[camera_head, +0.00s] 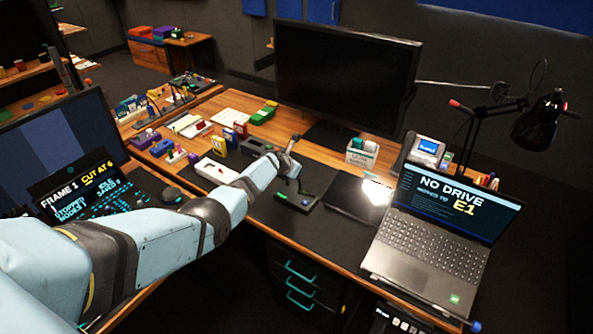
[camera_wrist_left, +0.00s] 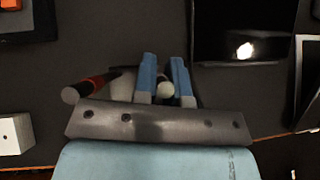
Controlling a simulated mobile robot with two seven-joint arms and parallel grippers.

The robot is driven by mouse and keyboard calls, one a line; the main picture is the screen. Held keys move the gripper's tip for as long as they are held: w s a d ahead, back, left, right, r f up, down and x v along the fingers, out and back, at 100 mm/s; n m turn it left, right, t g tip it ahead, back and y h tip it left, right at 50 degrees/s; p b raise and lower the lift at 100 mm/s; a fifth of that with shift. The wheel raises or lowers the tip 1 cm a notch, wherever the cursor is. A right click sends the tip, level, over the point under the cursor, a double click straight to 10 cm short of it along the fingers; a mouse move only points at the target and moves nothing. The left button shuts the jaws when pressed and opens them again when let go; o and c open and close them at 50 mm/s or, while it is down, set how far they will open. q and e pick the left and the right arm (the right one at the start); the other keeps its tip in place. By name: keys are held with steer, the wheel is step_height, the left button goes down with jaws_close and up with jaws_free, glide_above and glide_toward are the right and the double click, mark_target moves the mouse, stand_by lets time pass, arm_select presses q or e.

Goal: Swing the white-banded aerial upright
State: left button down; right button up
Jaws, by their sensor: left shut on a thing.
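My left gripper (camera_head: 291,148) reaches over the dark desk mat from the left, its wrist close above a small black device (camera_head: 296,199) with green and blue spots. In the left wrist view, the blue fingers of the left gripper (camera_wrist_left: 163,80) are closed around a thin part with a pale rounded end, apparently the white-banded aerial (camera_wrist_left: 165,89). Most of it is hidden by the fingers and the grey bracket, so its tilt cannot be told. A dark rod with a red band (camera_wrist_left: 92,86) lies slanted just left of the fingers. My right gripper is out of view.
An open laptop (camera_head: 430,235) stands at the right, with a black pad (camera_head: 350,197) beside it. A large monitor (camera_head: 343,80) stands behind. A white box (camera_head: 215,170) and several small boxes lie left of the arm. The front of the mat is clear.

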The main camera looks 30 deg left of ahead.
arm_select(q)
steer(key=shift+w, duration=0.1)
stand_by(0.4)
steer(key=c, duration=1.2)
jaws_free()
steer(key=shift+a, duration=0.1)
steer(key=shift+o, duration=0.2)
steer(key=p+v, duration=0.5)
steer(key=v, duration=0.9)
steer(key=shift+f, duration=0.2)
